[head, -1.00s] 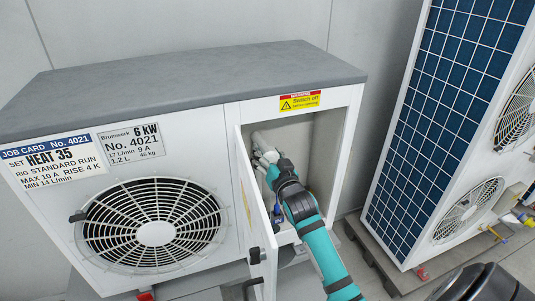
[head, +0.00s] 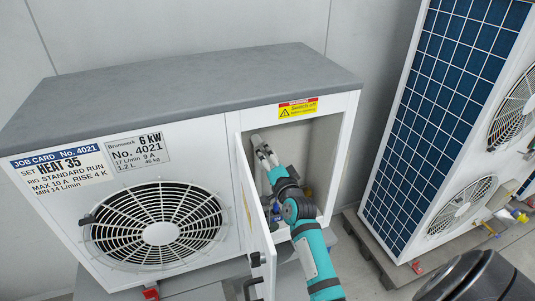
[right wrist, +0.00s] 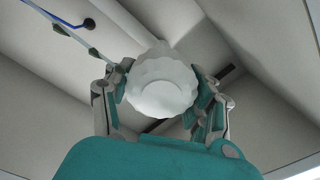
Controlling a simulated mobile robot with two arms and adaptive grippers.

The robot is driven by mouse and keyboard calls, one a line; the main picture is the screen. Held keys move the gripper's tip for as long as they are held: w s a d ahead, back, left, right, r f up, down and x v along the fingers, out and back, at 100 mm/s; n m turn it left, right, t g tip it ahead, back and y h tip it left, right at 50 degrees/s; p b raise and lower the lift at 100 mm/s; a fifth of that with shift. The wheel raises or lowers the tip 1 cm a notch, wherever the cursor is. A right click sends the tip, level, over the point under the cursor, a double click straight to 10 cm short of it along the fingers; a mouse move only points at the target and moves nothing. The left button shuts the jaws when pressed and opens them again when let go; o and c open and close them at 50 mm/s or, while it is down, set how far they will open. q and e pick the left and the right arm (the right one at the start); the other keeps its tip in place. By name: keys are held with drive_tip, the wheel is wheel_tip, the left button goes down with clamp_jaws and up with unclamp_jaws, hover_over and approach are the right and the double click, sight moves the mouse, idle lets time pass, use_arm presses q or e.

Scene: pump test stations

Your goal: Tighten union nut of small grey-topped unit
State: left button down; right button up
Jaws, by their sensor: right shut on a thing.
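The small grey-topped unit (head: 185,92) stands in the middle and left of the head view, with its narrow service door (head: 257,215) open. My right gripper (head: 263,150) reaches into the open compartment, its fingers high near the back. In the right wrist view a white union nut (right wrist: 160,82) with a scalloped rim sits between the two fingers. My right gripper is shut on it, one finger on each side. In the head view the nut cannot be made out behind the door edge and fingers. My left gripper is not in view.
A tall unit with a blue finned side (head: 440,120) stands at the right on a pallet. A yellow warning label (head: 299,108) is above the opening. Thin blue and pale lines (right wrist: 62,22) run inside the compartment. The compartment walls and open door closely flank my arm.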

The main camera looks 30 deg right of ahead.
drive_tip(key=m+p, duration=0.1)
drive_tip(key=m, duration=0.2)
drive_tip(key=shift+f+m+p, duration=0.15)
drive_tip(key=shift+m+p, duration=0.15)
drive_tip(key=shift+m, duration=1.4)
drive_tip(key=o, duration=1.2)
drive_tip(key=v, duration=1.2)
drive_tip(key=shift+s+d, duration=0.1)
